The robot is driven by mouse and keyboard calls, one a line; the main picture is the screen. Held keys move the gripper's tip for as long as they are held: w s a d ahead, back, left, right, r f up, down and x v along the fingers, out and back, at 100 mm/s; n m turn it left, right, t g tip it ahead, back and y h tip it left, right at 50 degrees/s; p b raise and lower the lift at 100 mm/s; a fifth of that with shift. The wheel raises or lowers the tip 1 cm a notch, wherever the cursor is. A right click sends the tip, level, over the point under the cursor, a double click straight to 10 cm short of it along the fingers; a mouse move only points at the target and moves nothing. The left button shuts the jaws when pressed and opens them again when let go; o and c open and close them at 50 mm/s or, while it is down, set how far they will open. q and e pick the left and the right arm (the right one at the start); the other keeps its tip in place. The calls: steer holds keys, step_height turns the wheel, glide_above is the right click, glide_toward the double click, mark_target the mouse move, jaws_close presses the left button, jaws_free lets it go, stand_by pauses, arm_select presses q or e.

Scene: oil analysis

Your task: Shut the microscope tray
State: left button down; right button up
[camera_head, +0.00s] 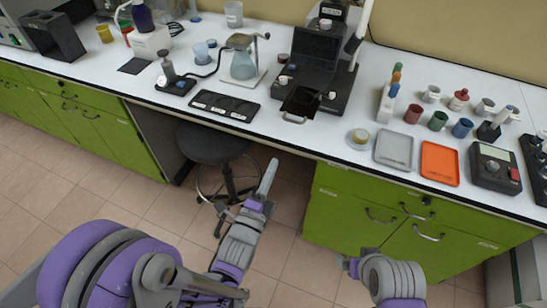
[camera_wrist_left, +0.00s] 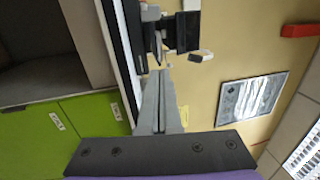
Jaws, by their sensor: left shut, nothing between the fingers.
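The black microscope (camera_head: 318,62) stands at the back of the white bench, right of centre. Its dark tray (camera_head: 302,102) is pulled out at the front, with a metal handle (camera_head: 293,119) near the bench's front edge. My left gripper (camera_head: 272,164) is shut and empty. In the head view its tip appears below and left of the handle, apart from it, over the floor by the stool. In the left wrist view my closed fingers (camera_wrist_left: 165,75) point toward dark equipment on the bench; I cannot make out the tray there.
A dark round stool (camera_head: 212,143) stands in the knee space under the bench.

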arm_select(q)
steer(key=p, duration=0.2)
glide_toward(302, 100)
steer(key=s, duration=0.3)
steer(key=shift+w+a+r, duration=0.1)
steer(key=shift+a+r, duration=0.3)
steer(key=shift+a, duration=0.1)
steer(key=x, duration=0.4)
steer(key=f+x, duration=0.1)
steer(key=x, duration=0.3)
steer(key=f+x, duration=0.1)
steer(key=x, duration=0.3)
steer(key=shift+w+d+f, duration=0.15)
steer(key=shift+w+d, duration=0.15)
steer(key=shift+w, duration=0.15)
steer(key=shift+r, duration=0.2)
steer(key=shift+a, duration=0.1)
